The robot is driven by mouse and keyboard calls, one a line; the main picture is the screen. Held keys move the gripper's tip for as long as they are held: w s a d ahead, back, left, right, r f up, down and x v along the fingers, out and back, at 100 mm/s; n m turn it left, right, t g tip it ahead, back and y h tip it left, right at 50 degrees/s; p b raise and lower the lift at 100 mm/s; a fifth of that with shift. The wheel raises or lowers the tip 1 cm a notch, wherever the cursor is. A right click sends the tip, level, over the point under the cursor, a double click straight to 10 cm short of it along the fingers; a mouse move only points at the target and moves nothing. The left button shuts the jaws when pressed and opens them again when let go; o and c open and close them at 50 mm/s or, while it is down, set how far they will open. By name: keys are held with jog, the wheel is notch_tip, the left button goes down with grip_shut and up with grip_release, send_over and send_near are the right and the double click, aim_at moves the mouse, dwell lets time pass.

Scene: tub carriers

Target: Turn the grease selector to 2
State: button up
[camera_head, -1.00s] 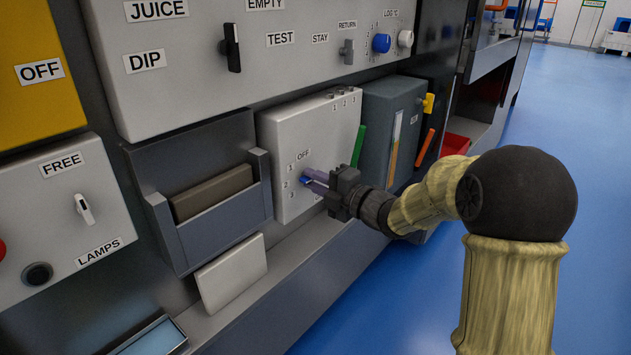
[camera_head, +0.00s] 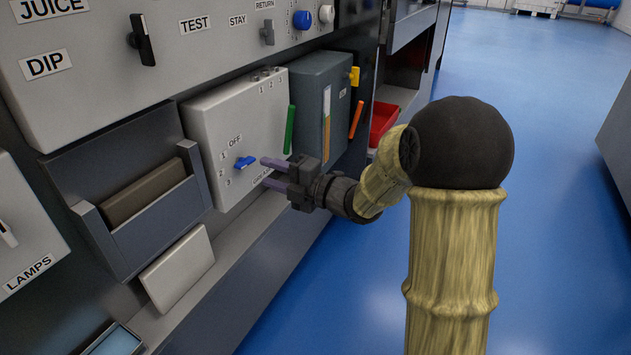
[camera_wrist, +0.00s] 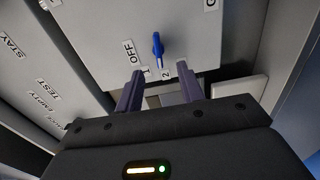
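The grease selector is a blue knob (camera_head: 245,162) on a light grey box (camera_head: 207,125) marked OFF, 1, 2, 3, with a GREASE label partly hidden by my gripper. Its narrow end points down-left to the 2 in the head view. In the wrist view the knob (camera_wrist: 157,44) also points at the 2 label (camera_wrist: 167,74). My gripper (camera_head: 265,171) is open and empty, just right of the knob and clear of it. In the wrist view its two fingers (camera_wrist: 160,77) stand apart below the knob, with the 2 label showing between them.
A green lever (camera_head: 289,129) is on the box's right side. A dark grey box (camera_head: 310,85) with yellow and orange levers stands beyond it. A grey holder (camera_head: 160,220) stands left, with a white plate (camera_head: 177,268) below. Blue floor is open to the right.

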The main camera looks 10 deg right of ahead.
jog(key=p+v, duration=0.3)
jog(key=v, duration=0.8)
jog(key=d+m+h+p, duration=0.6)
jog(key=m+h+p, duration=0.2)
jog(key=m+h, duration=0.55)
jog(key=s+a+r+m+g+p, duration=0.1)
jog(key=s+m+g+p, duration=0.4)
jog(key=s+m, duration=1)
jog(key=s+g, duration=0.1)
jog(key=g, duration=0.2)
jog(key=shift+a+h, duration=0.25)
jog(key=shift+h, duration=0.1)
